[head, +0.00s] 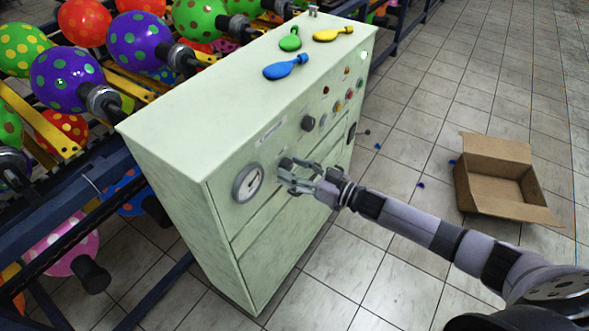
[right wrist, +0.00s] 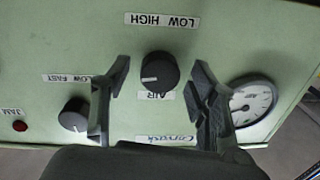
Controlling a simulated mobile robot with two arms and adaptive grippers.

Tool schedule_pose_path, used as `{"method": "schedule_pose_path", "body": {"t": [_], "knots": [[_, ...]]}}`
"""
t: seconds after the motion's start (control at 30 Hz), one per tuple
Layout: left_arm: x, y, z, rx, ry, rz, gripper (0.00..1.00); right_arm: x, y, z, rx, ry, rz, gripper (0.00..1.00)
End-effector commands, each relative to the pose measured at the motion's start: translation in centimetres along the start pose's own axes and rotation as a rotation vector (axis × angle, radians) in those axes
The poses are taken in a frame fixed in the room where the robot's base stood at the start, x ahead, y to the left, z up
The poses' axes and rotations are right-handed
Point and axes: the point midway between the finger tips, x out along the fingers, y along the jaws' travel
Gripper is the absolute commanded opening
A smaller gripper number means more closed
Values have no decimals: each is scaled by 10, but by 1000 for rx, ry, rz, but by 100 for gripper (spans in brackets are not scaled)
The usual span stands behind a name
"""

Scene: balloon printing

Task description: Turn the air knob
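The air knob (right wrist: 159,71) is a round black knob with a white pointer line on the green cabinet's face. The labels AIR and LOW HIGH beside it appear upside down in the right wrist view. My right gripper (right wrist: 160,82) is open, with one finger on each side of the knob and a visible gap to each finger. In the head view, my right gripper (head: 287,176) is at the cabinet front, beside the gauge, and the air knob (head: 286,163) is partly hidden by its fingers. My left gripper is not in view.
A pressure gauge (right wrist: 252,101) and a second black knob (right wrist: 74,114) flank the air knob. The cabinet (head: 185,130) has flat balloons on top, including a blue one (head: 285,67). Inflated balloons fill a rack at left. An open cardboard box (head: 500,175) stands on the floor.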

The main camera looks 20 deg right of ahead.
Motion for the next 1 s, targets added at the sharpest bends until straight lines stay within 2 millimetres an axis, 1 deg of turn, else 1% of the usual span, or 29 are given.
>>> {"method": "schedule_pose_path", "body": {"t": [0.03,0.07,0.6,0.7,1.0], "knots": [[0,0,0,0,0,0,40,0,0,0,0,0,0,49],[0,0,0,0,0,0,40,0,0,0,0,0,0,47],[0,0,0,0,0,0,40,0,0,0,0,0,0,11],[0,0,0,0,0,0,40,0,0,0,0,0,0,6],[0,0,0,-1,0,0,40,-1,0,0,-43,-3,1,6]]}}
